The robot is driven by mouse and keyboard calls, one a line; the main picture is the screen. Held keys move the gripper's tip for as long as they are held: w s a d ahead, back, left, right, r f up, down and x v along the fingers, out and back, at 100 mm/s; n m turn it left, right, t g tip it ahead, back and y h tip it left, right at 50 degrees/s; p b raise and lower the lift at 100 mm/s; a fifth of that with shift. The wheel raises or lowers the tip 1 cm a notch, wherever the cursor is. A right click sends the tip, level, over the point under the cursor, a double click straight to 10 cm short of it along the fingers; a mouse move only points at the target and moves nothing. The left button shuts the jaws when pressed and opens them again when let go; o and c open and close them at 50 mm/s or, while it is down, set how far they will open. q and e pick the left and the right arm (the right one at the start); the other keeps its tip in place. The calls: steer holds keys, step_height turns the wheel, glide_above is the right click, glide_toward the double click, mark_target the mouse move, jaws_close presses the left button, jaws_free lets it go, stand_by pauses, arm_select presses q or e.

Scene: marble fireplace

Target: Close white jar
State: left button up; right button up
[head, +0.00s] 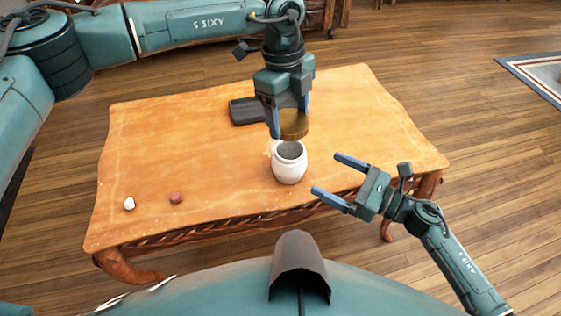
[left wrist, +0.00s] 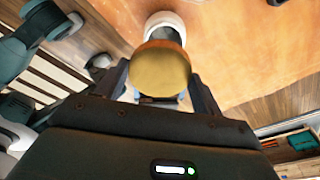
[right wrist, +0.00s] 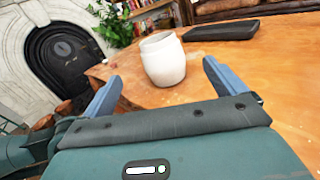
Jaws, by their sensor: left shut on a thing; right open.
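The white jar (head: 289,163) stands upright and open on the wooden table, near its front edge. It also shows in the right wrist view (right wrist: 163,60) and partly in the left wrist view (left wrist: 166,22). My left gripper (head: 287,122) is shut on a round golden-brown lid (head: 294,123), held above the jar and apart from it. The lid fills the middle of the left wrist view (left wrist: 161,70) and hides part of the jar. My right gripper (head: 332,176) is open and empty, to the right of the jar, with its fingers pointing towards it.
The wooden table (head: 200,140) has a dark flat object (head: 247,111) behind the jar. A small white piece (head: 129,203) and a reddish piece (head: 176,197) lie at the front left. The table's right side is clear.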

mark_target(278, 152)
arm_select(q)
steer(key=shift+w+n, duration=0.3)
steer(key=shift+n, duration=0.7)
arm_select(e)
steer(key=shift+w+a+f+n+g, duration=0.2)
steer(key=shift+f+n+g, duration=0.2)
steer(key=shift+n, duration=0.3)
steer(key=shift+a, duration=0.1)
steer(key=x, duration=1.2)
steer(key=shift+c, duration=0.4)
steer(key=c, duration=1.4)
arm_select(q)
steer(key=shift+f, duration=2.45)
arm_select(e)
steer(key=shift+o, duration=0.2)
